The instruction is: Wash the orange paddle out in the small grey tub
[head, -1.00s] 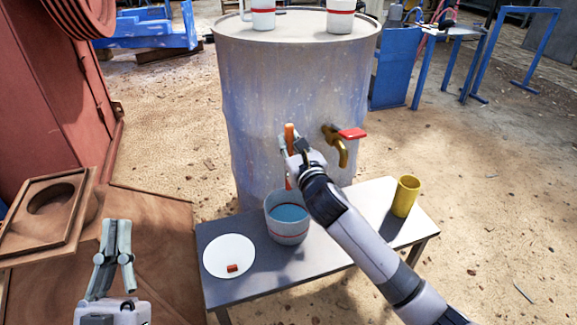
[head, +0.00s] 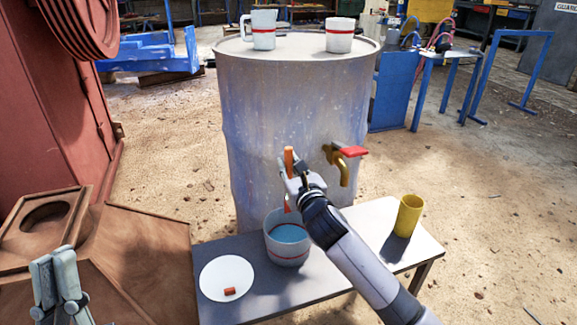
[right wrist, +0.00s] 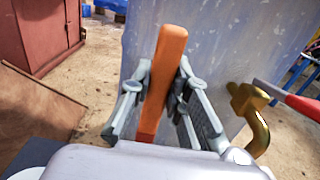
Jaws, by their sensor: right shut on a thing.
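The orange paddle (head: 289,161) is upright in my right gripper (head: 291,178), which is shut on its handle. In the right wrist view the handle (right wrist: 163,75) stands between both fingers. The paddle's lower end shows just above the small grey tub (head: 288,255), near its rim; I cannot tell whether it touches the water. The tub has a red band, holds blue water and stands on the low bench. My left gripper (head: 53,256) is empty, its fingers together, at the lower left over the brown wooden surface.
A white plate (head: 214,275) with a small orange-red piece (head: 230,291) lies left of the tub on the bench (head: 330,278). A yellow cup (head: 408,216) stands at right. Behind is a drum (head: 290,100) with a brass tap (head: 343,172) and two mugs on top.

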